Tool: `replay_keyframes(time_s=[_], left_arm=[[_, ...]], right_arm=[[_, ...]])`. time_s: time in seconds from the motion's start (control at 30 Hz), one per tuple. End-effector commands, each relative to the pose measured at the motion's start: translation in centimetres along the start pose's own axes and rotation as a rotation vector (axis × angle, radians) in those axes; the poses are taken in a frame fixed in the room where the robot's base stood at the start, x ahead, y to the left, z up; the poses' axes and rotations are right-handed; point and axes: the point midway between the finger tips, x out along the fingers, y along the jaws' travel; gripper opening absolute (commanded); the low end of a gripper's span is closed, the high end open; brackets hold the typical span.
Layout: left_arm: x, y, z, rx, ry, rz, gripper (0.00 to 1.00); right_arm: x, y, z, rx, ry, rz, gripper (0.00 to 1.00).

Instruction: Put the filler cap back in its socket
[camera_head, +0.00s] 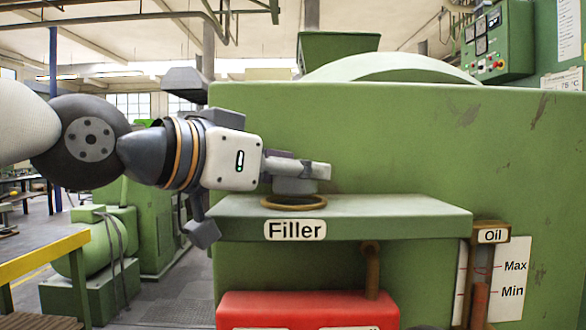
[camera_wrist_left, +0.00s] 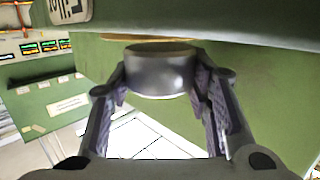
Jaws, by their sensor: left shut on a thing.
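My left gripper (camera_head: 302,170) comes in from the left and is shut on the filler cap (camera_head: 295,187), a short grey metal cylinder. The cap also shows between the two fingers in the left wrist view (camera_wrist_left: 160,72). The socket is a brass-coloured ring (camera_head: 294,203) on the green ledge (camera_head: 400,207) marked "Filler". The cap is upright over the ring, very close to it; I cannot tell whether they touch. The cap and fingers hide part of the ring. In the wrist view a strip of the ring (camera_wrist_left: 165,38) shows beyond the cap. My right gripper is not in view.
The green machine body (camera_head: 400,140) rises behind the ledge. An oil gauge (camera_head: 490,236) stands right of the ledge, and a red box (camera_head: 300,308) lies below it. A yellow rail (camera_head: 45,257) is at the lower left. The ledge's right part is clear.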

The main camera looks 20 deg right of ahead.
Motion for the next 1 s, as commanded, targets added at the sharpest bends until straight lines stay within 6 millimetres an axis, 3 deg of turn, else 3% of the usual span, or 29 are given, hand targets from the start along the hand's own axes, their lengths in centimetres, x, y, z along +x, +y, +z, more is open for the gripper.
replay_keyframes(time_s=[0.57, 0.6, 0.67, 0.7, 1.0], left_arm=[[0.2, 0.0, 1.1, 0.0, 0.0, 0.0, 0.09], [0.2, 0.0, 1.2, 0.0, -0.001, 0.0, 0.47], [0.2, 0.0, 1.2, 0.0, -0.001, 0.0, 0.61], [0.2, 0.0, 1.2, -0.001, -0.001, 0.0, 0.65], [0.2, 0.0, 1.1, -0.001, 0.0, 0.0, 0.65]], right_arm=[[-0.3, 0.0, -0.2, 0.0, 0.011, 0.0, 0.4], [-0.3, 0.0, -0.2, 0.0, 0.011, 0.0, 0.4], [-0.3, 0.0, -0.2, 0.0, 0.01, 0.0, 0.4], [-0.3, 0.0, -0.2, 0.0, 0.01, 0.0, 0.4], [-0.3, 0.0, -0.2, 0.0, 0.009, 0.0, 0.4]])
